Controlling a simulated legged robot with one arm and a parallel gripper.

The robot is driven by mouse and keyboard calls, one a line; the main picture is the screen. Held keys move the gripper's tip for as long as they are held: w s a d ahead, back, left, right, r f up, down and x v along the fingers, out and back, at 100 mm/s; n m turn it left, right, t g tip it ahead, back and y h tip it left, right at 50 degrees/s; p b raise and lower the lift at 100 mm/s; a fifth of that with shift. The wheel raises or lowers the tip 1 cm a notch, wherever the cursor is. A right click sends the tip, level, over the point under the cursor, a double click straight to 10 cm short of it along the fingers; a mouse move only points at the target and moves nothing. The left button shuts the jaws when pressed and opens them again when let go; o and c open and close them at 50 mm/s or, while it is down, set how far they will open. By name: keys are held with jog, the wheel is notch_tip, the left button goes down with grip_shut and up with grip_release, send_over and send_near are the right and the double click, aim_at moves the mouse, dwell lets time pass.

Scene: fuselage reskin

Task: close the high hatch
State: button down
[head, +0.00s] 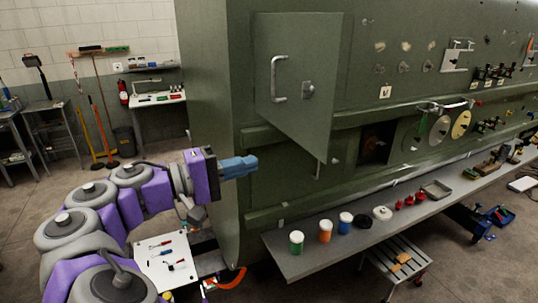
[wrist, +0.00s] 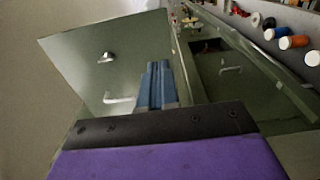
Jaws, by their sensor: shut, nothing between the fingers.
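The high hatch (head: 300,75) is a green panel standing out at an angle from the green fuselage wall, so it is open. It carries a silver bar handle (head: 278,80) and a small latch (head: 308,90). In the wrist view the hatch (wrist: 130,60) fills the upper left, its handle (wrist: 118,100) left of my fingers. My gripper (head: 255,163) has blue fingers, shut and empty, below and left of the hatch's lower edge in the head view. The fingers also show in the wrist view (wrist: 157,66), overlapping the hatch; I cannot tell whether they touch it.
A grey shelf (head: 290,262) runs along the wall's foot, holding several colored jars, including a green one (head: 296,242). A dark opening (head: 376,147) lies right of the hatch. A step stool (head: 398,268) stands below. A tool tray (head: 165,262) sits near my arm.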

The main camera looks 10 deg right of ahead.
aim_at(315, 149)
jog(key=x, duration=1.3)
jog(key=shift+s+d, duration=0.15)
jog(key=shift+d, duration=0.35)
